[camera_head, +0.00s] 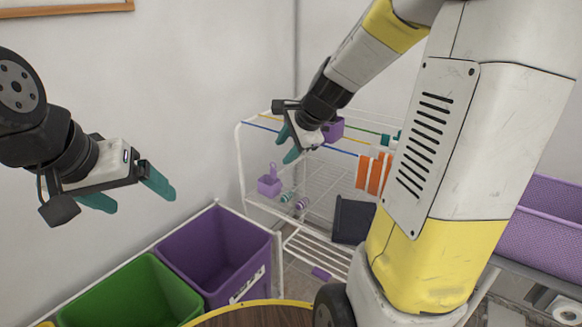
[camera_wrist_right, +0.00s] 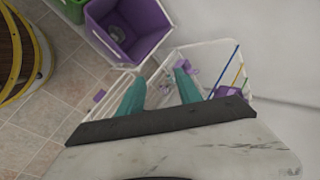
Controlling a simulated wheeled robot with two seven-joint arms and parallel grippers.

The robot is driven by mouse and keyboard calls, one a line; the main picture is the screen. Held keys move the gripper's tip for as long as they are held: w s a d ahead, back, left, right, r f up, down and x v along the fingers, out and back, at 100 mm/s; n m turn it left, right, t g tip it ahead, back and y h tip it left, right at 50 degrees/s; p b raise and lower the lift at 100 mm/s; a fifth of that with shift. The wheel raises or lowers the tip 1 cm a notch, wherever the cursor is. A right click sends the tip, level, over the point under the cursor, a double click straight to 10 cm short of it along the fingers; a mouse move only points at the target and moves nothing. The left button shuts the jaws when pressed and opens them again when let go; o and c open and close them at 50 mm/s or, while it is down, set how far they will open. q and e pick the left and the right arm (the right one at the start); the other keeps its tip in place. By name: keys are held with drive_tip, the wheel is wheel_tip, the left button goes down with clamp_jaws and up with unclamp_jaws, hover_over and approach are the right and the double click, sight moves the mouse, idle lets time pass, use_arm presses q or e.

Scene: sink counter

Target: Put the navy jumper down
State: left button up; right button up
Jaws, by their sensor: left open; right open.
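I cannot make out a navy jumper for certain in either view. A small greyish-dark thing (camera_wrist_right: 117,33) lies at the bottom of the purple bin in the right wrist view, too small to tell what it is. My left gripper (camera_head: 145,203) is open and empty, above and left of the bins. My right gripper (camera_head: 287,146) is open in front of the white wire rack; its teal fingers stand apart with nothing between them in the right wrist view (camera_wrist_right: 160,76).
A purple bin (camera_head: 217,240) and a green bin (camera_head: 130,300) stand at lower left, beside a round wooden top (camera_head: 255,316). The white wire rack (camera_head: 240,150) holds small purple and orange things. A dark panel-like thing (camera_head: 352,220) sits low in it. A purple basket (camera_head: 545,225) is at right.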

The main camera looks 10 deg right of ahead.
drive_tip(key=s+r+n, duration=0.2)
drive_tip(key=s+n, duration=0.6)
drive_tip(key=s, duration=0.2)
drive_tip(key=s+a+r+n, duration=0.1)
drive_tip(key=s+r+n, duration=0.2)
drive_tip(key=s+n, duration=0.5)
drive_tip(key=s, duration=0.3)
drive_tip(key=shift+s+a+r+g+h, duration=0.2)
drive_tip(key=shift+a+g+h, duration=0.1)
drive_tip(key=shift+g+h, duration=0.1)
